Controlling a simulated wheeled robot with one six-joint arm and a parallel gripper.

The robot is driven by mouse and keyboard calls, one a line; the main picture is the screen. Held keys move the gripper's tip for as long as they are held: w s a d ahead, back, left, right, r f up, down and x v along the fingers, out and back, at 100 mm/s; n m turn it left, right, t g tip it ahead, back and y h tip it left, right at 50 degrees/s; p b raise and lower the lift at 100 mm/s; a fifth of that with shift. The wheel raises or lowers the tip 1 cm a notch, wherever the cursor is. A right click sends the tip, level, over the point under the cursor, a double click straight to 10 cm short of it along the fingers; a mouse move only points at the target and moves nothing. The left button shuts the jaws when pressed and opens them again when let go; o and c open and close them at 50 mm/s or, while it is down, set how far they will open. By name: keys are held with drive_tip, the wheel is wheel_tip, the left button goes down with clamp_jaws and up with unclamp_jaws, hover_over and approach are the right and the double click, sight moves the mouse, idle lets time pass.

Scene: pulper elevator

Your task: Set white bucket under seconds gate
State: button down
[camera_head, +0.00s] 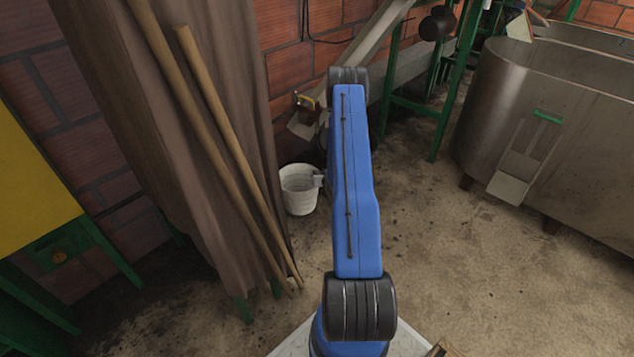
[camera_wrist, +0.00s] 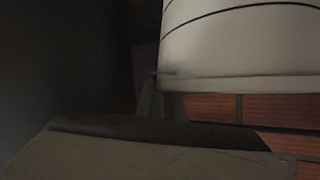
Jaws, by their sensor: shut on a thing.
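The white bucket (camera_head: 298,201) is upright at the foot of the brick wall, left of my blue arm in the head view. I cannot tell whether its base touches the floor. My gripper (camera_head: 319,181) is shut on the bucket's right side near the rim; my arm hides most of it. In the dark wrist view the bucket (camera_wrist: 240,45) fills the upper right, with the gripper (camera_wrist: 165,74) against its edge. A small metal spout (camera_head: 302,128) with a yellow handle (camera_head: 306,101), likely the seconds gate, is on the wall above the bucket, partly behind my arm.
A brown curtain (camera_head: 190,130) and two wooden poles (camera_head: 215,110) stand close left of the bucket. Green framework (camera_head: 440,110) and a large steel tank (camera_head: 550,120) are to the right. Concrete floor (camera_head: 450,250) is clear in front of the tank.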

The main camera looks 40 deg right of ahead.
drive_tip(key=shift+f, duration=2.1)
drive_tip(key=c, duration=1.9)
unclamp_jaws()
drive_tip(key=shift+o, duration=0.2)
drive_tip(key=v, duration=1.2)
